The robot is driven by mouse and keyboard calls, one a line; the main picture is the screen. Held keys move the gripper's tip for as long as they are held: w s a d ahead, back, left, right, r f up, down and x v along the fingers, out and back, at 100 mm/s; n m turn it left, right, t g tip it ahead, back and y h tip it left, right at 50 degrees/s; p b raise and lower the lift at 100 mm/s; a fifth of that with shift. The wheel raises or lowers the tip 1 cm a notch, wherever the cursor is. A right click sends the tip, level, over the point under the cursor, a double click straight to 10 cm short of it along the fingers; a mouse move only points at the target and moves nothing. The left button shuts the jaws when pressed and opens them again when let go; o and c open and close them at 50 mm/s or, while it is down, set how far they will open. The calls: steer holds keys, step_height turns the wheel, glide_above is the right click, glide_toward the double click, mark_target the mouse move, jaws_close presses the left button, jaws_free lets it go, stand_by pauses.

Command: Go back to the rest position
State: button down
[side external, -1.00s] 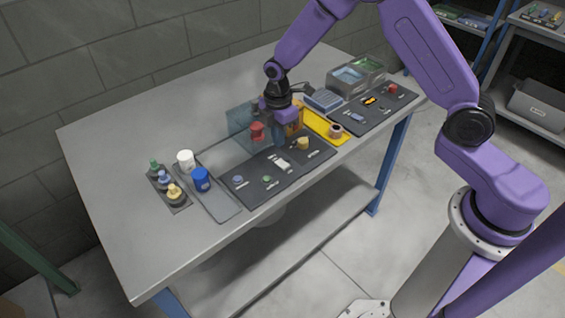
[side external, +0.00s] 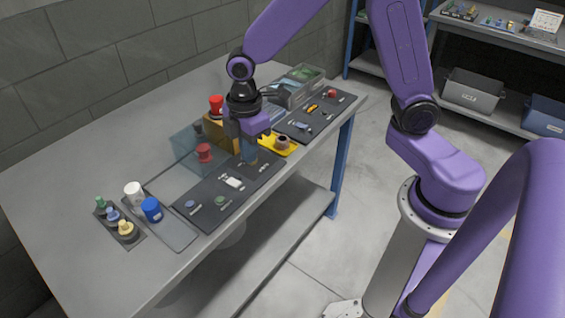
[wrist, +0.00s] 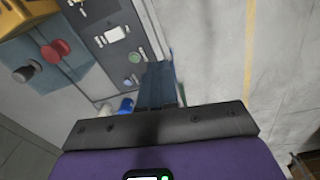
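My gripper (side external: 249,158) hangs over the right end of the black panel (side external: 215,207) on the workbench, pointing down. In the wrist view its fingers (wrist: 158,68) are side by side with no visible gap and nothing seen between them. The fingers cover part of the panel's right end in the side view. The panel carries a white piece (side external: 234,183) and small round knobs. A translucent blue hood with a red knob (side external: 204,152) stands behind the panel. An orange-brown box (side external: 218,132) with a red knob (side external: 216,105) stands just behind my gripper. No rest position is marked.
A yellow tray (side external: 290,150) with a brown ring lies right of my gripper. A second black panel and open bins (side external: 289,90) are farther right. White (side external: 134,194) and blue (side external: 151,209) cups stand at left.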

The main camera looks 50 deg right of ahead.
steer(key=s+d+r+m, duration=0.1)
steer(key=s+d+r, duration=0.1)
steer(key=s, duration=0.5)
steer(key=s+d+r+m, duration=0.1)
steer(key=s+d+r, duration=0.1)
steer(key=s, duration=0.5)
steer(key=s+d+r+m, duration=0.1)
steer(key=s+d+r, duration=0.1)
steer(key=s, duration=0.6)
steer(key=shift+d+r, duration=0.25)
steer(key=shift+d, duration=0.65)
steer(key=c, duration=1.8)
jaws_free()
